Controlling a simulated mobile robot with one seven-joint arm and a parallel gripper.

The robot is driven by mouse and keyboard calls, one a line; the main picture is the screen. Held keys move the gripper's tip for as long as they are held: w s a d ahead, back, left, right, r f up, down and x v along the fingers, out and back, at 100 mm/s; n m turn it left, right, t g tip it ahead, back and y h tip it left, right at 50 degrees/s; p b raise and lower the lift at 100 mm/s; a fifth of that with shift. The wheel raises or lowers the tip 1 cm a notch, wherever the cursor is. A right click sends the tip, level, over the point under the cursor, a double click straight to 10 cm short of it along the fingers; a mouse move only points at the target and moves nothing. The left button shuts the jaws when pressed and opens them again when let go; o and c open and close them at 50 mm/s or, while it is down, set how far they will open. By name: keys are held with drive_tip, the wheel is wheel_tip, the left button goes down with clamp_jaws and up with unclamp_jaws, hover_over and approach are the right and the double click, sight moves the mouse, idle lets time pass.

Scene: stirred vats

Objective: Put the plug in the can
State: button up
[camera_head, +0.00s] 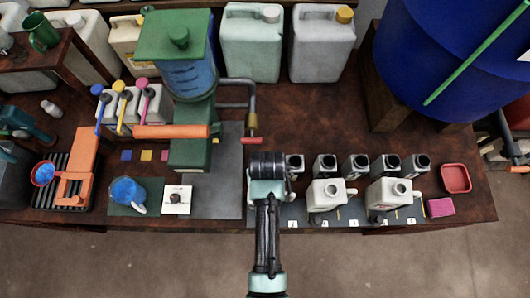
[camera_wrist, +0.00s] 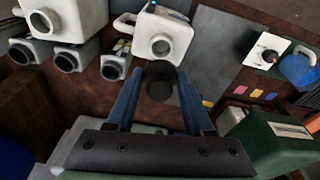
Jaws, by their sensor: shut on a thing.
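A dark round plug (camera_wrist: 160,82) sits between the blue fingertips of my gripper (camera_wrist: 158,88) in the wrist view. My gripper is shut on it. Just beyond it in that view is a white can (camera_wrist: 176,32) with an open round mouth facing me. The plug is apart from the mouth or only overlaps its lower edge; I cannot tell the gap. In the head view my arm hides the plug and most of that area. Two more white cans (camera_head: 325,196) (camera_head: 388,196) with open necks stand to the right of my arm.
A row of grey dark-mouthed containers (camera_head: 357,166) stands behind the cans. Left are a grey plate (camera_head: 228,165), a green stand with a blue vessel (camera_head: 188,75), and a white square with a dark knob (camera_head: 177,208). A red tray (camera_head: 456,179) lies at the right.

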drive_tip(key=shift+f+b, duration=3)
drive_tip(key=shift+f, duration=0.3)
